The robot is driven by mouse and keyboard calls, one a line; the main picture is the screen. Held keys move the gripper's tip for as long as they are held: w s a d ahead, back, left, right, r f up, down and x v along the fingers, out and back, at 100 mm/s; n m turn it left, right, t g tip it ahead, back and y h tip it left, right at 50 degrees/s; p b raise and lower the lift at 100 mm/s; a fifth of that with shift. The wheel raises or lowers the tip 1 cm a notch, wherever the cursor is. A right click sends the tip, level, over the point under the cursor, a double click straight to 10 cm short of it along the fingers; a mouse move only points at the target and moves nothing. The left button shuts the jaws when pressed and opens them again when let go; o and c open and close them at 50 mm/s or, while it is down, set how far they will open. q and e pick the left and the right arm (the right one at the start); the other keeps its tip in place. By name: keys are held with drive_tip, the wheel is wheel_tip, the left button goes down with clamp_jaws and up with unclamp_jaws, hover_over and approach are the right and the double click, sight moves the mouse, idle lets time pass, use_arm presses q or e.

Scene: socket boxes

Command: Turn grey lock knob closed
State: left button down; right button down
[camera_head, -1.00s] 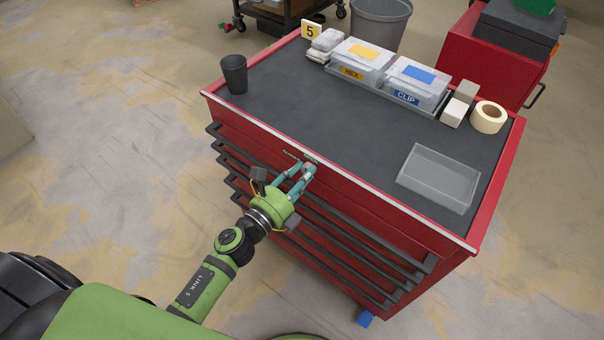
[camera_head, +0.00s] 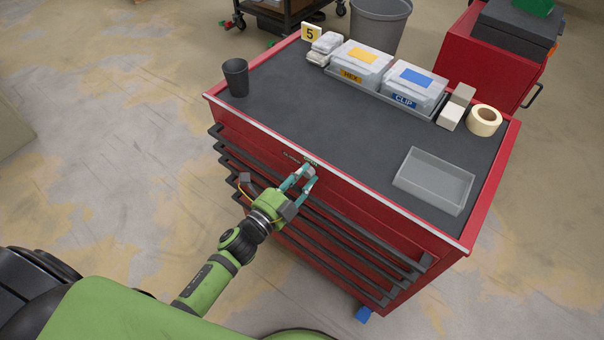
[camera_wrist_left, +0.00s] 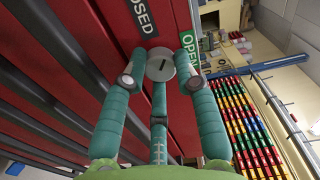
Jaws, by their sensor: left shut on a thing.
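The grey lock knob (camera_wrist_left: 161,66) is a round disc with a dark slot on the red cabinet front, just under the top edge. In the head view it is small (camera_head: 308,169) and partly covered by my fingers. My left gripper (camera_head: 303,175) is shut on it, with teal fingers around its rim. The wrist view shows the left gripper (camera_wrist_left: 160,68) from behind, with one finger on each side of the knob and one below. A black label (camera_wrist_left: 141,14), partly cut off, ends in "OSED". A green "OPEN" label (camera_wrist_left: 189,48) is partly behind a finger. My right gripper is not in view.
Dark drawer handles (camera_head: 330,235) run across the cabinet front below the knob. On the cabinet top stand a dark cup (camera_head: 236,77), two labelled boxes (camera_head: 361,64), a tape roll (camera_head: 484,120) and a grey tray (camera_head: 434,180). The middle of the top is clear.

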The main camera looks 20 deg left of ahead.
use_arm(q)
drive_tip(key=n+p, duration=0.1)
drive_tip(key=n, duration=0.3)
drive_tip(key=shift+r, duration=0.1)
drive_tip(key=shift+n+p, duration=0.5)
drive_tip(key=shift+n, duration=1)
drive_tip(key=c, duration=1.2)
unclamp_jaws()
